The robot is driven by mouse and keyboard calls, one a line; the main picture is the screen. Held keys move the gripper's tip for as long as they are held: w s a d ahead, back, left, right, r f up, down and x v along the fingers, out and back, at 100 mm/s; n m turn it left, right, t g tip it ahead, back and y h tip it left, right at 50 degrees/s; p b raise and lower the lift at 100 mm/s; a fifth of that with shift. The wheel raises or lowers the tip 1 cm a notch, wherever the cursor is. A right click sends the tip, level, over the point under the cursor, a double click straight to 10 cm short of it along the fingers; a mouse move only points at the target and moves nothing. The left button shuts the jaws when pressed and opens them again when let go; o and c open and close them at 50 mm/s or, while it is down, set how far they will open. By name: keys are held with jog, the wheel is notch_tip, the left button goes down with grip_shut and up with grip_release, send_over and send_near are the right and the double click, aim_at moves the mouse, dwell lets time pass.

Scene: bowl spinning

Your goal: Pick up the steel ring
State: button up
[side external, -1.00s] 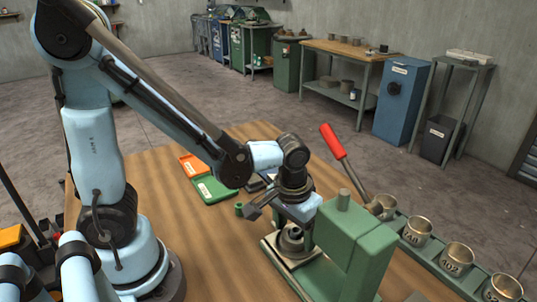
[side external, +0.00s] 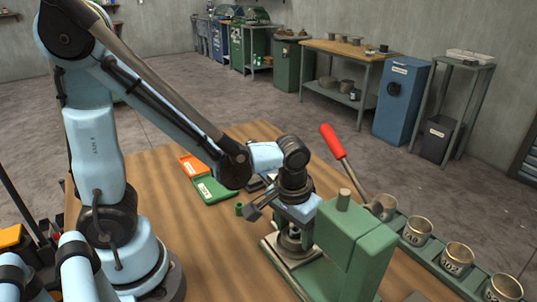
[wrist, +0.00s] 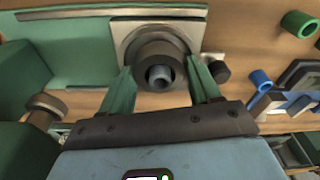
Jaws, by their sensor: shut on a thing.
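The dark grey steel ring (wrist: 148,48) sits between my fingers in the wrist view, with a blue-grey round core (wrist: 158,75) showing in its hole. My gripper (wrist: 161,66) is shut on the ring, one green finger at each side. In the side view my gripper (side external: 294,224) points down at the green press, and the ring (side external: 290,240) shows only partly beneath it, low over the press's pale base plate (side external: 272,252). I cannot tell whether the ring touches the plate.
The green press body (side external: 350,245) stands close on the right of my gripper, with a red-handled lever (side external: 333,141) above. A rack of labelled metal cups (side external: 457,258) runs along the right. Green and orange trays (side external: 213,190) lie behind. The wooden table (side external: 215,260) is clear at the front left.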

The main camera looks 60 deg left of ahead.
jog(key=shift+r, duration=0.15)
notch_tip(320, 180, up, 9)
jog(key=shift+a+r, duration=0.2)
jog(key=a+n, duration=0.1)
jog(key=a, duration=0.1)
jog(key=w+a+n, duration=0.1)
jog(key=a, duration=0.1)
jog(key=a+n, duration=0.1)
jog(key=a, duration=0.2)
jog(key=shift+w+f, duration=0.15)
jog(key=shift+f, duration=0.25)
jog(key=s+a+f+n+g+y, duration=0.15)
jog(key=s+a+n, duration=0.3)
jog(key=a, duration=0.65)
jog(key=s+a+f+n+t, duration=0.1)
jog(key=s+a+f+n, duration=0.3)
jog(key=a, duration=0.6)
jog(key=shift+n+g, duration=0.25)
jog(key=shift+w+a+f, duration=0.1)
jog(key=shift+w+f, duration=0.1)
jog(key=shift+f, duration=0.6)
jog(key=shift+w+f, duration=0.15)
jog(key=shift+f, duration=0.65)
jog(key=shift+w+a+f, duration=0.1)
jog(key=shift+w+f, duration=0.1)
jog(key=shift+f, duration=0.6)
jog(key=shift+f, duration=0.25)
